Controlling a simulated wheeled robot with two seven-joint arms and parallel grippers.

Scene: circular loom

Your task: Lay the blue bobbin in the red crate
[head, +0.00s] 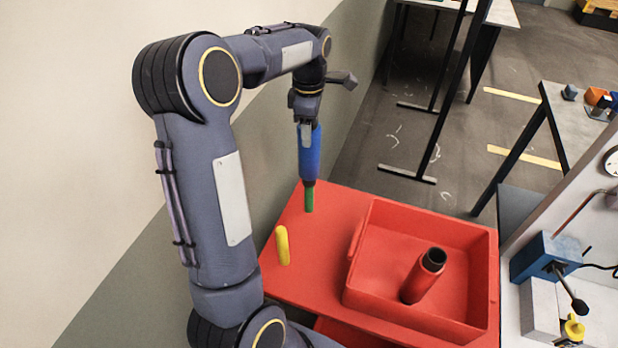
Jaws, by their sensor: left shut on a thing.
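The blue bobbin (310,158) is upright in the head view, with a dark lower end. My left gripper (306,132) points down and is shut on its top end. A green peg (309,199) stands on the red table directly below the bobbin in the picture; I cannot tell whether the bobbin's lower end is still around the peg or just above it. The red crate (376,303) is open-topped and sits on the table to the right of the bobbin. My right gripper is out of view.
A red bobbin (420,282) with a black end is inside the crate, tilted in the picture. A yellow peg (282,245) stands on the red table (335,205), left of the crate. A bench with a blue vise (543,256) is at the right.

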